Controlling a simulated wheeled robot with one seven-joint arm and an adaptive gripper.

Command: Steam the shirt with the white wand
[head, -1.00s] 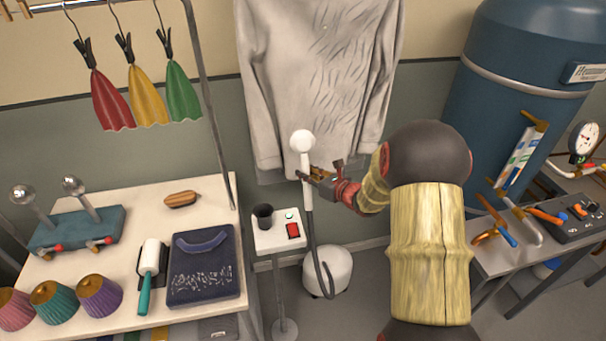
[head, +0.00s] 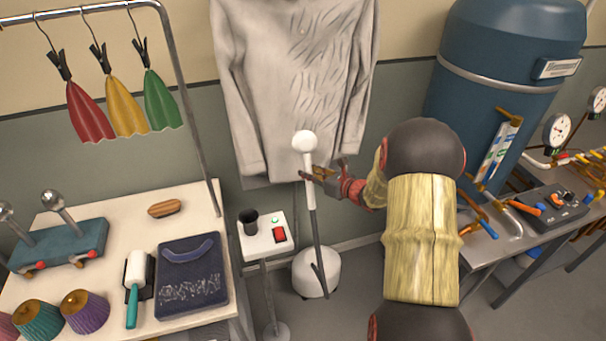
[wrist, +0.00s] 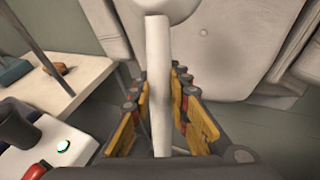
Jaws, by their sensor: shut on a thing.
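The light grey shirt (head: 285,80) hangs against the wall, with wrinkle lines down its middle and right side; it also fills the upper right of the wrist view (wrist: 240,45). The white wand (head: 308,165) stands upright in front of the shirt's lower part, its round head (head: 304,142) at the top. My gripper (head: 322,172) is shut on the wand's handle; in the wrist view its yellow-padded fingers (wrist: 165,110) are on both sides of the white handle (wrist: 158,70). I cannot tell whether the head touches the cloth. A dark hose runs down from the wand to a white steamer tank (head: 316,272) on the floor.
A small stand (head: 265,240) with a black cup holder (head: 248,222), green light and red switch is left of the wand. A white table (head: 130,225) with brushes and a dark pad lies further left. A blue boiler (head: 505,90) and a tool bench are at right.

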